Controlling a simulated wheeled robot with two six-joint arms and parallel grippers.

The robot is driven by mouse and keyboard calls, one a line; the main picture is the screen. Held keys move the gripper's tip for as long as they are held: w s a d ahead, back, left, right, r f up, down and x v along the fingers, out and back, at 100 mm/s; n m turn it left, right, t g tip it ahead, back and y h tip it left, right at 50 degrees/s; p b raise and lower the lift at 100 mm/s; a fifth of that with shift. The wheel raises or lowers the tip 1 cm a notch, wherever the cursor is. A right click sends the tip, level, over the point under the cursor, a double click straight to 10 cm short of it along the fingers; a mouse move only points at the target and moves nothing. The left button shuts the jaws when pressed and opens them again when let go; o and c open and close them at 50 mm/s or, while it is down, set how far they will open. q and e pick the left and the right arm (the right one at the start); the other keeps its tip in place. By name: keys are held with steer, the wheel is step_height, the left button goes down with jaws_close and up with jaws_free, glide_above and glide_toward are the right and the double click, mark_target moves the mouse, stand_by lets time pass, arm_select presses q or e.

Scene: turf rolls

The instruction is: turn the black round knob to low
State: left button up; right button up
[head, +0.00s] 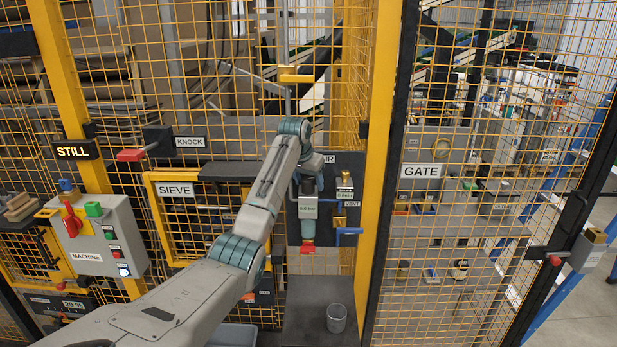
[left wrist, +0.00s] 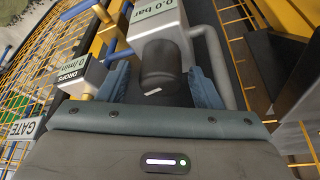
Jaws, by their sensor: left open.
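The black round knob (left wrist: 161,75) shows in the left wrist view, with a short white mark on it. It sits against a grey block reading 0.0 bar (left wrist: 155,18). My left gripper (left wrist: 160,88) is open, with one blue finger on each side of the knob; I cannot tell whether they touch it. In the head view, the knob (head: 307,187) is a small dark shape below my wrist, on top of the pressure unit (head: 308,208), and my left gripper (head: 308,182) is around it, partly hidden by my arm. No low marking is readable. My right gripper is not in view.
A box reading 0 l/min (left wrist: 85,72) and yellow and blue handles stand close beside the knob. A yellow post (head: 378,170) and mesh gate (head: 470,200) are on the right. A machine box (head: 95,235) is on the left. A cup (head: 336,318) stands below.

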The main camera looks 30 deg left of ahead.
arm_select(q)
steer(key=shift+s, duration=0.15)
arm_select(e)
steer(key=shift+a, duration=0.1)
arm_select(q)
steer(key=c, duration=1)
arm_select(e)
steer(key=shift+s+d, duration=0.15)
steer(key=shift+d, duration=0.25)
arm_select(q)
steer(key=shift+n, duration=0.3)
